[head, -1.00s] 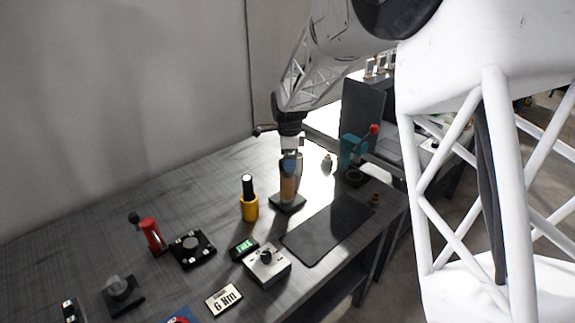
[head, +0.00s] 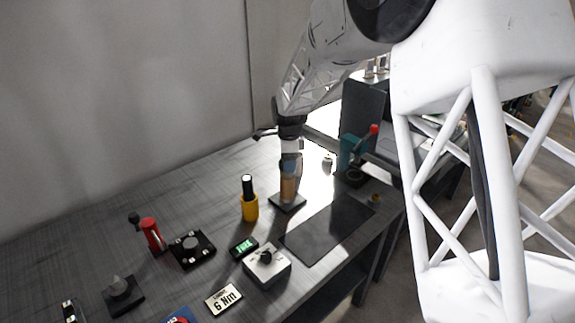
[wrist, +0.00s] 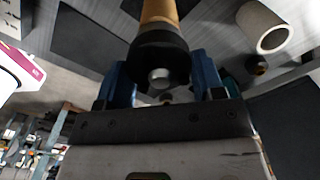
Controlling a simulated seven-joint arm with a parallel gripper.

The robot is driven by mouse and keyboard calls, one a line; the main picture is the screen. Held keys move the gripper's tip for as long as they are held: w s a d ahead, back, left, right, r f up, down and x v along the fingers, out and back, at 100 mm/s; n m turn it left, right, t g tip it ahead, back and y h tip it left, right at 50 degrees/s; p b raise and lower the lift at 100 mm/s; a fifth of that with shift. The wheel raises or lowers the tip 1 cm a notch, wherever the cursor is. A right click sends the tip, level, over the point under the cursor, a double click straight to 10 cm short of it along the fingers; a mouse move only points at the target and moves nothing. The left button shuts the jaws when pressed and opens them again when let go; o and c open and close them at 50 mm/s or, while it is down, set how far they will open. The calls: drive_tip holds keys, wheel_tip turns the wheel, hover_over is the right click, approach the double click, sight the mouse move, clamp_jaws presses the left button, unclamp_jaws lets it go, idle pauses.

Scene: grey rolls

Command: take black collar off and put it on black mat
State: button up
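A tan roll (head: 289,188) stands upright on a black base (head: 288,203). The roll also shows in the wrist view (wrist: 160,10). The black collar (wrist: 158,52) is around the roll's end nearest my gripper, with a round light tip showing at its centre. My gripper (wrist: 163,82) has one blue finger on each side of the collar. I see no clear gap, but cannot tell whether the fingers press on it. In the head view my gripper (head: 290,160) is at the roll's top, pointing down. The black mat (head: 328,230) lies bare on the table, right of the roll.
A yellow holder with a black-topped tool (head: 249,203) stands left of the roll. A teal press with a red knob (head: 354,150) stands behind right.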

drive_tip(key=c, duration=0.5)
drive_tip(key=shift+o, duration=0.2)
drive_tip(key=shift+r, duration=0.15)
drive_tip(key=shift+r, duration=0.4)
wheel_tip(320, 180, up, 3)
drive_tip(key=shift+f, duration=0.1)
drive_tip(key=s+d+r, duration=0.1)
drive_tip(key=s+d, duration=0.3)
drive_tip(key=s, duration=1.1)
drive_tip(key=shift+s+d, duration=0.2)
drive_tip(key=shift+r, duration=0.1)
drive_tip(key=shift+r, duration=0.45)
